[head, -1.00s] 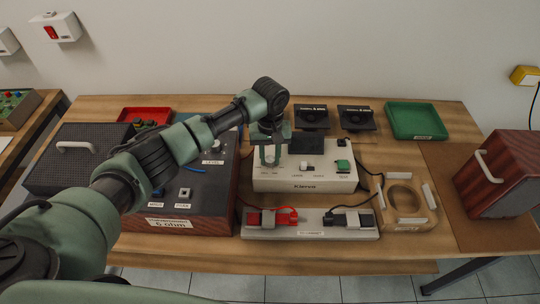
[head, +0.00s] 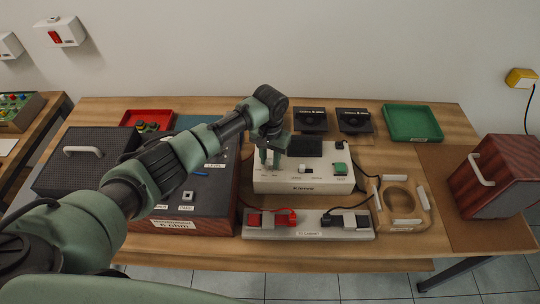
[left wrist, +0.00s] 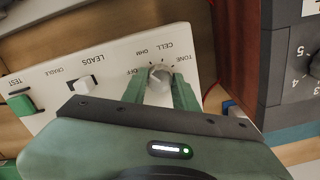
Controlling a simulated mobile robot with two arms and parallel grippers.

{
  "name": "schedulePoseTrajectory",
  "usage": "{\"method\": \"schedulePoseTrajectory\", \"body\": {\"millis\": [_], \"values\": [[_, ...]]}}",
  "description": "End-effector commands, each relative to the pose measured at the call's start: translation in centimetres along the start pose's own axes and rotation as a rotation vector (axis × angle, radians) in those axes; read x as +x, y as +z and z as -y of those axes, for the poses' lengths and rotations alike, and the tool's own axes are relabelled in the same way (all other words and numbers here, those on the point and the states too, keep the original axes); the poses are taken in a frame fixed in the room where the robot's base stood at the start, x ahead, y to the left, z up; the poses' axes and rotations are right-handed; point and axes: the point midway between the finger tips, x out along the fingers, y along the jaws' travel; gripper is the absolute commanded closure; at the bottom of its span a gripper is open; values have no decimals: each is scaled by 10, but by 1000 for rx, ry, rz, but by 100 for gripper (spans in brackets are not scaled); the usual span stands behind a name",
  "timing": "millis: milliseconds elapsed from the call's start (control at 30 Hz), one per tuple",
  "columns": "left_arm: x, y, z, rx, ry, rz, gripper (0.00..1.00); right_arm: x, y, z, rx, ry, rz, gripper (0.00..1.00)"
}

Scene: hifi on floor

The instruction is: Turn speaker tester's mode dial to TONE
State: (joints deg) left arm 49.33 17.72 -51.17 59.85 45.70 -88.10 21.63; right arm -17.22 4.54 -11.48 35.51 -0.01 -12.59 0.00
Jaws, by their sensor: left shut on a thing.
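The speaker tester (head: 325,178) is a white box with a sloped front panel on the workbench. In the left wrist view its panel (left wrist: 118,62) appears upside down, with OFF, OHM, CELL and TONE printed around the grey mode dial (left wrist: 160,76). My left gripper (head: 271,158) is at the left of the panel. In the left wrist view the left gripper (left wrist: 162,90) is shut on the dial, one green finger on each side. I cannot tell clearly which label the dial's pointer faces. My right gripper is not in view.
The tester also has a LEADS switch (left wrist: 85,84) and a green TEST button (head: 340,168). A dark box with knobs (head: 205,195) stands close on the left. A strip with red and black clips (head: 308,224) lies in front. A green tray (head: 412,122) is at the back right.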

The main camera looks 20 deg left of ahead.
Motion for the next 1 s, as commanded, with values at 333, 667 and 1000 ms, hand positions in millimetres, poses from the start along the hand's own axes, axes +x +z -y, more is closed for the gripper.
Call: {"method": "schedulePoseTrajectory", "body": {"millis": [333,667,1000], "values": [[-2,0,0,326,0,-1,100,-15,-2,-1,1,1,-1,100],[-2,-1,-1,641,0,-2,100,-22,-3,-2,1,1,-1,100],[-2,-1,-1,963,-1,-3,100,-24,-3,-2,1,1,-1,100]]}}
